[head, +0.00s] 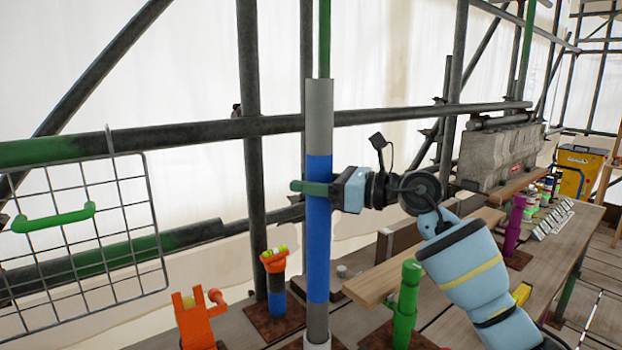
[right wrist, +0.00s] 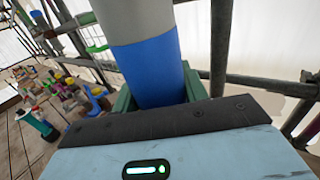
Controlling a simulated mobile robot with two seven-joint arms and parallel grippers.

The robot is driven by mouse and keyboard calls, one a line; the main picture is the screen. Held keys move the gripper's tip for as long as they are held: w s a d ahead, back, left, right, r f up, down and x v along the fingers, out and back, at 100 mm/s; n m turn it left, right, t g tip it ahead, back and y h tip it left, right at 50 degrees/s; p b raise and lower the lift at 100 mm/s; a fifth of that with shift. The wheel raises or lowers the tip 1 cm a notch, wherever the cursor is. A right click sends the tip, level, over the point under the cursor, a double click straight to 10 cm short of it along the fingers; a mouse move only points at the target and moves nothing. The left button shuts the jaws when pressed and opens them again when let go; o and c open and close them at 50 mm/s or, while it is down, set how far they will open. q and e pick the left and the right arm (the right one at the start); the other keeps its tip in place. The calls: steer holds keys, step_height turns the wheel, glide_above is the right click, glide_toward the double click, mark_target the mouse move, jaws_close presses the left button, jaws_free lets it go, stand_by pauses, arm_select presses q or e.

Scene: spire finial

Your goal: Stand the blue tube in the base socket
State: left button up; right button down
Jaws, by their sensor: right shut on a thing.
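The blue tube (head: 318,225) stands upright in the middle of the head view, with a broad blue band between grey ends. My right gripper (head: 318,188) comes in from the right and is shut on the blue band, its green fingers around the tube. In the right wrist view the tube (right wrist: 150,72) sits between the green fingers, with its light grey part above the blue. At the tube's lower end a pale collar (head: 317,345) shows at the picture's bottom edge. The base socket is not clearly seen, and I cannot tell whether the tube is in it. My left gripper is not in view.
A short post with an orange top and a level (head: 275,256), an orange clamp-like fixture (head: 196,322) and a green post (head: 406,305) stand close around the tube. A wire mesh panel (head: 85,240) hangs at left. Scaffold poles (head: 250,120) pass behind. A purple post (head: 515,222) stands farther right.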

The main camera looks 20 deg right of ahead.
mark_target(312, 215)
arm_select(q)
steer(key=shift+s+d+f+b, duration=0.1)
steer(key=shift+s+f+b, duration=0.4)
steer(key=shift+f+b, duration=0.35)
arm_select(e)
steer(key=shift+f, duration=2.35)
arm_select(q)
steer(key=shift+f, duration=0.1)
arm_select(e)
steer(key=shift+f, duration=0.15)
steer(key=c, duration=0.7)
jaws_free()
steer(key=shift+s, duration=0.1)
steer(key=shift+o, duration=1.1)
steer(key=shift+f, duration=0.3)
steer(key=o, duration=0.4)
steer(key=shift+r, duration=0.1)
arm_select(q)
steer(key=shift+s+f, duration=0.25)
arm_select(e)
steer(key=shift+f, duration=0.6)
steer(key=shift+d, duration=0.1)
